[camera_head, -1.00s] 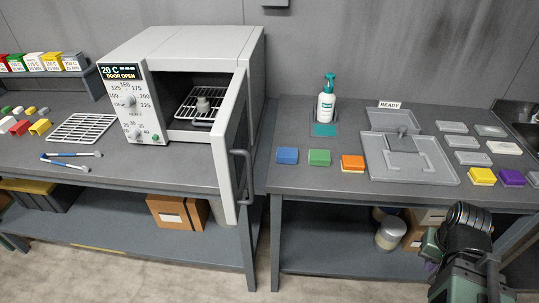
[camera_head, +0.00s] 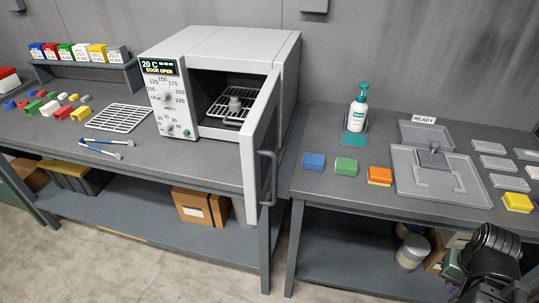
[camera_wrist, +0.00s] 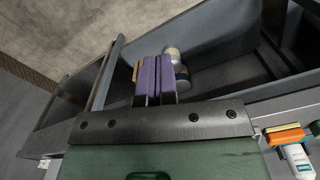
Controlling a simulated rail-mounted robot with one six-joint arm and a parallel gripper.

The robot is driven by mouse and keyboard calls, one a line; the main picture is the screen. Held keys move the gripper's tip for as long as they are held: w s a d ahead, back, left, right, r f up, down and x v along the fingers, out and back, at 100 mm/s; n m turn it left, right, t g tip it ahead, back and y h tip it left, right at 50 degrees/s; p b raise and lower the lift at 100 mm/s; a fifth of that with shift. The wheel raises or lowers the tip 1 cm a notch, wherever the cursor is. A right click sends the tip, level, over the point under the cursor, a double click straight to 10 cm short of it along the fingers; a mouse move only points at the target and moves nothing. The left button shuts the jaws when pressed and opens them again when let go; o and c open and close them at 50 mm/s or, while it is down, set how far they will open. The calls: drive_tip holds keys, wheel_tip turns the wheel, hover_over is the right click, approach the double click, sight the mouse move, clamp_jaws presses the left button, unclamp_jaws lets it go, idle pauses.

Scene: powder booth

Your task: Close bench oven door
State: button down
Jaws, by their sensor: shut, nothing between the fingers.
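The bench oven (camera_head: 215,48) stands on the left bench, and its display (camera_head: 160,67) reads "20 C" and "DOOR OPEN". Its door (camera_head: 254,150) is hinged at the right and swung wide open, sticking out past the bench's front edge. A dark grey bar handle (camera_head: 267,178) is on the door's outer face. Inside is a wire rack (camera_head: 222,108) with a small grey object (camera_head: 235,103) on it. My arm's dark end shows at the lower right of the head view, well right of the door. In the wrist view my gripper (camera_wrist: 156,62) has its purple fingers together and empty.
A white wire rack (camera_head: 120,118) and blue-handled tongs (camera_head: 103,147) lie left of the oven. Floor in front of the door is clear.

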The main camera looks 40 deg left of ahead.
drive_tip(key=w+a+n+y, duration=0.2)
drive_tip(key=a, duration=0.7)
drive_tip(key=n+g+y+b, duration=0.25)
drive_tip(key=g+y, duration=0.45)
drive_tip(key=y, duration=0.7)
approach(261, 168)
drive_tip(key=x, duration=0.7)
drive_tip(key=shift+s+a+r+p, duration=0.1)
drive_tip(key=shift+s+r+p, duration=0.1)
drive_tip(key=shift+p, duration=0.1)
drive_tip(key=shift+y, duration=0.3)
